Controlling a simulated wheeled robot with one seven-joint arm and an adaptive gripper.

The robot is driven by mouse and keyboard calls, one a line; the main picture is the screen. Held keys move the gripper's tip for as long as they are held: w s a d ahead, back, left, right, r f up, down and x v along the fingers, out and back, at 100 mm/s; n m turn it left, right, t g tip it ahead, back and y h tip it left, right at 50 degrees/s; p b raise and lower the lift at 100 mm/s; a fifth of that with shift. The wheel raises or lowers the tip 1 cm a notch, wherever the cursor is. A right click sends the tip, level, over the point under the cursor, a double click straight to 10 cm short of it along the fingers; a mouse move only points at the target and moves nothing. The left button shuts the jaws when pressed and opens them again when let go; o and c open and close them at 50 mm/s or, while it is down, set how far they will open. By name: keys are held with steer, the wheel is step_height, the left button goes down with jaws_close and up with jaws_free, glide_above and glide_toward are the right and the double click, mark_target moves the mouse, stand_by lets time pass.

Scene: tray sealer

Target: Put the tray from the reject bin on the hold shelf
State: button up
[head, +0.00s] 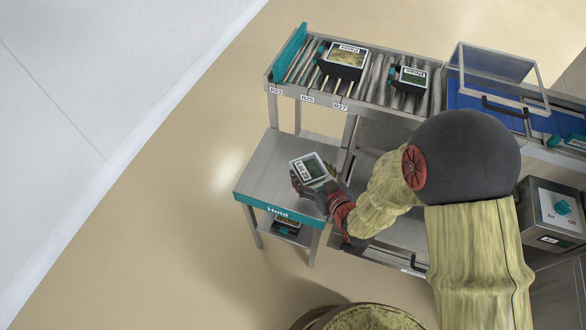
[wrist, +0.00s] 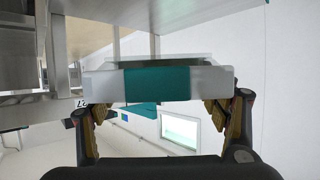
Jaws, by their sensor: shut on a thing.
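A small tray (head: 311,169) with a pale printed label and a dark green window is in my gripper (head: 318,190), above the hold shelf. In the wrist view, the tray's edge (wrist: 105,85), white with a teal band, spans between the two fingers of my gripper (wrist: 165,108), which is shut on it. The hold shelf (head: 257,185) is a grey metal top with a teal front strip reading "Hold". Its bare top shows around the tray. I cannot tell the exact gap between tray and shelf. I cannot make out the reject bin with certainty.
A roller conveyor (head: 378,92) behind the shelf carries a larger tray (head: 345,61) and a smaller tray (head: 411,79). Another tray (head: 287,222) lies on a lower level under the hold shelf. A clear guard (head: 497,67) and a control box (head: 557,211) stand at right. Floor at left is clear.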

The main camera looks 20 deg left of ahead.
mark_target(299, 160)
steer(key=b+x, duration=0.1)
steer(key=x, duration=0.2)
steer(key=b+x, duration=0.1)
steer(key=x, duration=0.5)
steer(key=shift+s+f+b, duration=0.15)
steer(key=shift+f+b, duration=0.1)
steer(key=shift+b, duration=0.15)
steer(key=w+a+f, duration=0.1)
steer(key=w+a+f+b, duration=0.1)
steer(key=f, duration=0.1)
steer(key=w+a+f+b, duration=0.1)
steer(key=w+f, duration=0.1)
steer(key=shift+w+a+f, duration=0.1)
steer(key=shift+a+f, duration=0.15)
steer(key=shift+w+a+f+b, duration=0.1)
steer(key=shift+f+b, duration=0.15)
steer(key=shift+b, duration=0.05)
steer(key=shift+f+b, duration=0.5)
steer(key=shift+f, duration=0.95)
steer(key=shift+f, duration=0.15)
steer(key=o, duration=1.1)
steer(key=shift+o, duration=0.6)
